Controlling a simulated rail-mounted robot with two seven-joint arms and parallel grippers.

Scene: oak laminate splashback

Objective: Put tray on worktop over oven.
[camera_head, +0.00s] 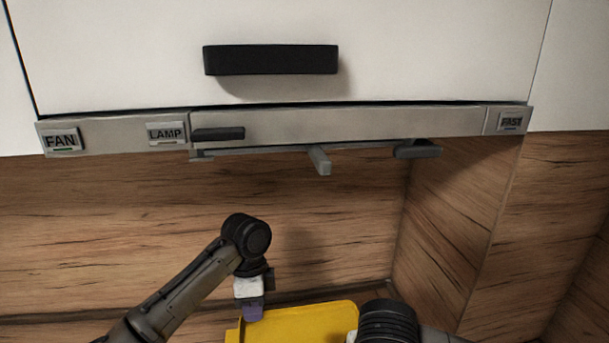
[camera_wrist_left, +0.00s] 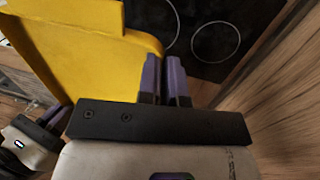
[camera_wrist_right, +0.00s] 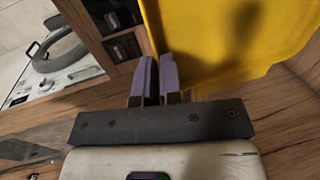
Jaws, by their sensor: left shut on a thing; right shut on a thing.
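The yellow tray (camera_head: 300,325) shows at the bottom of the head view, cut off by the frame edge. My left gripper (camera_head: 252,312) is at the tray's left side, its purple fingers shut on the rim. In the left wrist view the left gripper (camera_wrist_left: 164,75) pinches the edge of the tray (camera_wrist_left: 75,60). In the right wrist view my right gripper (camera_wrist_right: 158,75) is shut on the edge of the tray (camera_wrist_right: 225,40). In the head view my right arm hides the right fingers. A black hob (camera_wrist_left: 200,35) with ring markings shows beyond the tray; the oven cannot be made out.
A range hood (camera_head: 340,122) with FAN, LAMP and FAST buttons hangs above, under a white cabinet (camera_head: 420,50). The oak splashback (camera_head: 130,220) stands behind, with a side panel at right. A washing machine (camera_wrist_right: 55,60) and a wooden shelf unit (camera_wrist_right: 108,20) show below.

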